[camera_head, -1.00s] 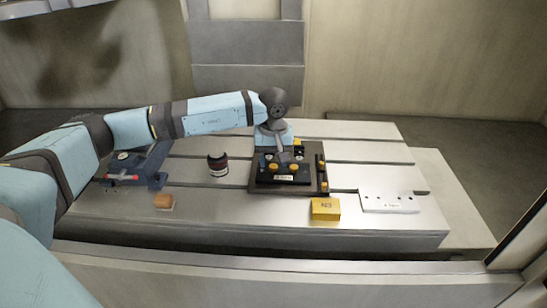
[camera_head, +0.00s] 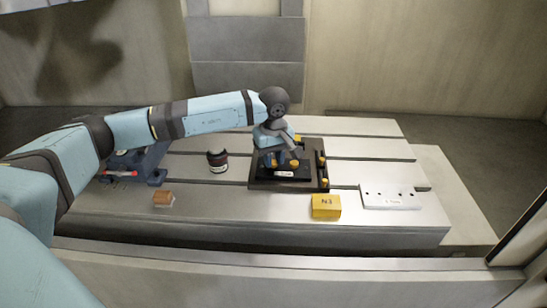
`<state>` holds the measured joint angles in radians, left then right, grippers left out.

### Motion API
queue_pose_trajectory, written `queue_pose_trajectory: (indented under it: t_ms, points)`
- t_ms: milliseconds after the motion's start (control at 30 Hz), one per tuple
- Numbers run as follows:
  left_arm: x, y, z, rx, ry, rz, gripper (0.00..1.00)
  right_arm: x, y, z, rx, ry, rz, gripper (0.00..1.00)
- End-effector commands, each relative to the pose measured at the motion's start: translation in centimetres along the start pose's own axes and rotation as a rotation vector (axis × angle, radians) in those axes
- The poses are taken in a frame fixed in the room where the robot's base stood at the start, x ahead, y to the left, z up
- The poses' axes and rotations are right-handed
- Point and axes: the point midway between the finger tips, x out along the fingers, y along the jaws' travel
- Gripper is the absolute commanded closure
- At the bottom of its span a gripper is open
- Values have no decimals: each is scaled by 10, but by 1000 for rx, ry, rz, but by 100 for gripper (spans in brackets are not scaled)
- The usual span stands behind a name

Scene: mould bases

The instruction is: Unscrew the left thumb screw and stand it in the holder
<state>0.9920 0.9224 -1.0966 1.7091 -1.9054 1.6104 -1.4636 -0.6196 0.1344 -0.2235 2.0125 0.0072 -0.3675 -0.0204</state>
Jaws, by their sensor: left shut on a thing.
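My left gripper (camera_head: 275,163) points down over the left part of the black mould base (camera_head: 284,180). Its jaws are shut on the left thumb screw, whose orange knob is mostly hidden by the fingers. I cannot tell whether the screw is still in its thread. The other orange thumb screw (camera_head: 295,163) stands just right of the gripper, apart from it. A white plate with several dark holes (camera_head: 376,203), seemingly the holder, lies to the right on the table. My right gripper is not in view.
The mould base sits in a dark tray (camera_head: 256,184) with yellow knobs (camera_head: 322,160) along its right side. A yellow block (camera_head: 326,206) lies in front. A dark jar (camera_head: 217,161), an orange-brown block (camera_head: 163,197) and a blue fixture (camera_head: 157,176) stand left on the slotted table (camera_head: 230,220).

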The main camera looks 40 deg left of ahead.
Motion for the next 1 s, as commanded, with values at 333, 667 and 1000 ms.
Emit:
queue_pose_trajectory:
  t_ms: [333,667,1000]
  points:
    - [4,0,0,-428,0,-1,100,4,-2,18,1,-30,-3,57]
    - [4,0,0,-452,0,-2,100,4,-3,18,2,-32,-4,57]
    - [3,0,0,-906,-1,-2,100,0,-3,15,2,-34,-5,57]
